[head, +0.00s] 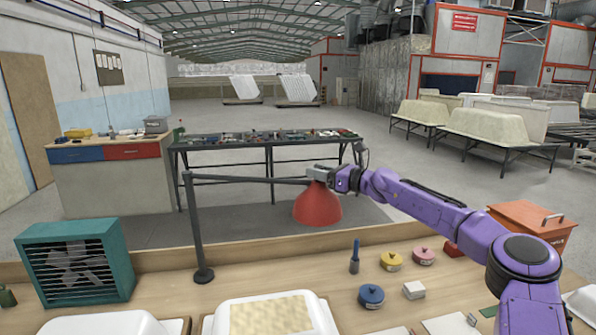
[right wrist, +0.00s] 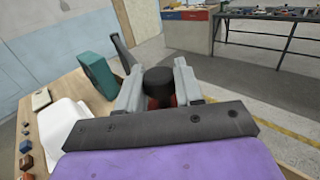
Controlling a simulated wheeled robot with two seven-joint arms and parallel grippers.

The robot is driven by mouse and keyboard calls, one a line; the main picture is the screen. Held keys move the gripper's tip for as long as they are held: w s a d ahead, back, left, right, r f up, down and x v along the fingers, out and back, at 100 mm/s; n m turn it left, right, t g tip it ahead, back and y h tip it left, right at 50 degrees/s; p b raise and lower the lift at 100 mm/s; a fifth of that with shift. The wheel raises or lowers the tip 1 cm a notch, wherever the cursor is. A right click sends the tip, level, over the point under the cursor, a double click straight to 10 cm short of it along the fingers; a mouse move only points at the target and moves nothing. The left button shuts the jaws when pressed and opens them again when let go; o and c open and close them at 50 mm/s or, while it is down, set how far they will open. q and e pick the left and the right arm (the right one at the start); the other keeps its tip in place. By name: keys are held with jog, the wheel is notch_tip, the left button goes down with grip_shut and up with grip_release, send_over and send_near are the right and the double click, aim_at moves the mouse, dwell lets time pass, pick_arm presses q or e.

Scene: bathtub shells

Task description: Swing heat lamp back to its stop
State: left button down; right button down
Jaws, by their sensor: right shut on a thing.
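The heat lamp has a red dome shade (head: 317,206) hanging from a dark horizontal arm (head: 250,180) on an upright post (head: 195,230) with a round base on the bench. The lamp hangs near the bench's far edge, right of the post. My right gripper (head: 318,176) is at the top of the shade. In the right wrist view the gripper (right wrist: 158,88) is shut on the black knob (right wrist: 158,78) at the lamp's top, one finger on each side. A little red shade shows below the knob. My left gripper is not in view.
A teal fan heater (head: 75,262) stands left of the post. White tub shells (head: 270,315) lie along the bench's near edge. Small tins, a blue one (head: 371,296) among them, and a red box (head: 530,228) are on the right.

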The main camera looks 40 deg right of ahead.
jog(key=shift+w+d+f, duration=0.15)
jog(key=shift+d+f, duration=0.05)
jog(key=shift+f, duration=0.1)
jog(key=shift+r+y, duration=0.15)
jog(key=shift+y, duration=0.15)
jog(key=c, duration=1)
grip_release()
jog(key=shift+o, duration=1.1)
jog(key=shift+w+d, duration=0.1)
jog(key=shift+w, duration=0.1)
jog(key=shift+w+d+f, duration=0.1)
jog(key=shift+w+f, duration=0.1)
jog(key=shift+w, duration=0.05)
jog(key=shift+s+r, duration=0.25)
jog(key=shift+s, duration=0.05)
jog(key=v, duration=1)
jog(key=shift+s, duration=0.2)
